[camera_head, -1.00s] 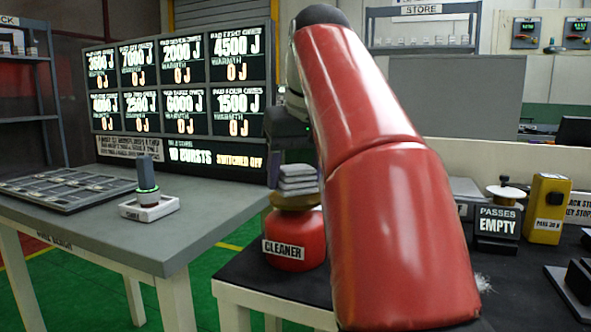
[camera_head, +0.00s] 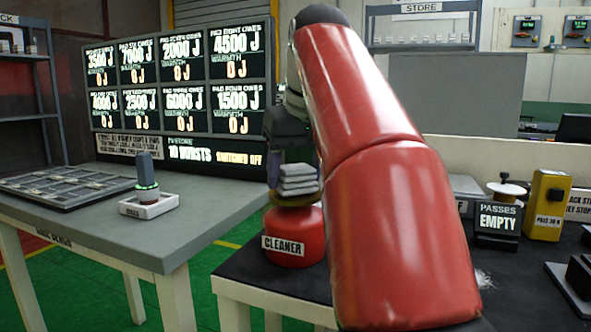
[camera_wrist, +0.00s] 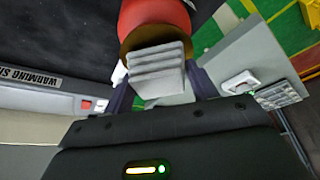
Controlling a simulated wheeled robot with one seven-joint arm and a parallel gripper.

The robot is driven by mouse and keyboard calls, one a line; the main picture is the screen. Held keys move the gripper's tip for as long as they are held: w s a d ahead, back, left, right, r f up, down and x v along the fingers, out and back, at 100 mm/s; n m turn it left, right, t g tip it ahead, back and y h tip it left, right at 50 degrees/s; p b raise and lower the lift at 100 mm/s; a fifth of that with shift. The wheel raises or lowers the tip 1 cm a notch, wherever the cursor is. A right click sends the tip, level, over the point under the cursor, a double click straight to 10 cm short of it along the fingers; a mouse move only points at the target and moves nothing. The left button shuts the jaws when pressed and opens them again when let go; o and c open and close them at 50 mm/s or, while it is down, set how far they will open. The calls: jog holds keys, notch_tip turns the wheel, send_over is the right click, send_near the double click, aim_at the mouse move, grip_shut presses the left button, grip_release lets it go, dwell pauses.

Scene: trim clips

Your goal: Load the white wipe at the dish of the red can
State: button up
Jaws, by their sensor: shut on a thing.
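The red can (camera_head: 290,236) labelled "CLEANER" stands on the black bench, with a brass-coloured dish (camera_head: 286,201) on top. The white wipe (camera_head: 298,181), a folded stack of several layers, is at the dish. In the wrist view the wipe (camera_wrist: 157,75) lies between the fingers of my gripper (camera_wrist: 160,95), which is shut on it. The wipe overlaps the dish (camera_wrist: 137,37) there, and the red can (camera_wrist: 150,10) shows beyond. I cannot tell whether the wipe presses on the dish. In the head view my arm hides part of the bench.
A grey table (camera_head: 110,222) on the left holds a slotted tray (camera_head: 62,188) and a dark tool in a white stand (camera_head: 149,206). To the right are a "PASSES EMPTY" sign (camera_head: 498,218) and a yellow box (camera_head: 547,206). A display board (camera_head: 180,90) stands behind.

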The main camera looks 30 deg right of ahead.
jog(key=shift+f+b, duration=0.45)
jog(key=shift+f, duration=0.15)
dwell(0.3)
jog(key=shift+r, duration=0.1)
dwell(0.4)
notch_tip(320, 180, up, 3)
jog(key=p, duration=0.3)
jog(key=shift+f, duration=0.2)
jog(key=shift+w+r, duration=0.1)
jog(key=shift+r, duration=2.05)
